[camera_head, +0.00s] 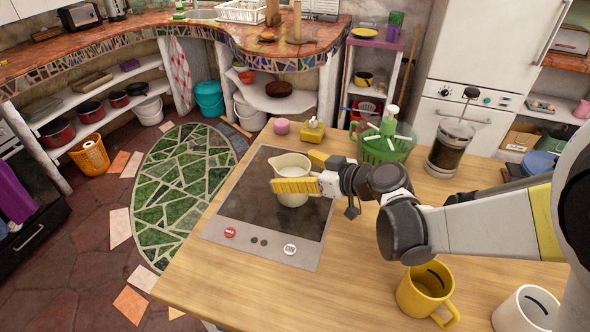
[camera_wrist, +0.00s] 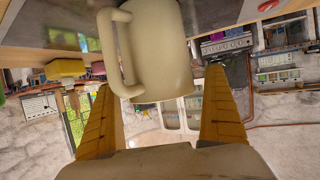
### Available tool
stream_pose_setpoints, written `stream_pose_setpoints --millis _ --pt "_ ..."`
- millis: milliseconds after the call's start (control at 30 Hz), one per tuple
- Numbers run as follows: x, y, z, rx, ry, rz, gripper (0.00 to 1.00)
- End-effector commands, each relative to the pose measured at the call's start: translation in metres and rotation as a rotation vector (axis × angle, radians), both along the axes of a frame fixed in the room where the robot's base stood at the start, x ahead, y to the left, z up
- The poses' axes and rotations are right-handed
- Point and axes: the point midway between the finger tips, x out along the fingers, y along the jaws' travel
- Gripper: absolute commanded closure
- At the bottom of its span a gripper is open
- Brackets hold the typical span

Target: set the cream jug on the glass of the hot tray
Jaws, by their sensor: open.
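The cream jug (camera_head: 289,165) stands upright on the dark glass of the hot tray (camera_head: 248,195), toward its right side, with its base seeming to rest on the glass. My gripper (camera_head: 293,171) is open around the jug, with one yellow finger in front of it and the other behind. The front finger hides part of the jug's body. In the wrist view, which is upside down, the jug (camera_wrist: 160,50) and its handle show between and beyond the spread fingers (camera_wrist: 160,80). I see a gap beside the fingers there.
A red knob (camera_head: 230,232) and a white knob (camera_head: 290,249) sit on the tray's front edge. A yellow mug (camera_head: 425,290) and a white mug (camera_head: 525,310) stand at front right. The counter's front left is clear.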

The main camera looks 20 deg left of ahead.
Motion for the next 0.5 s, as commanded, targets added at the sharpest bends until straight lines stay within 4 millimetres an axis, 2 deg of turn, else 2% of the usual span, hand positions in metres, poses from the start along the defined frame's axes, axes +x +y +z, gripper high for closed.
stream_pose_setpoints --millis 167,500 --pt "-0.005 -0.022 0.013 0.0 0.001 -0.004 0.0" --pt "-0.024 -0.087 0.042 0.001 0.0 -0.004 0.0"
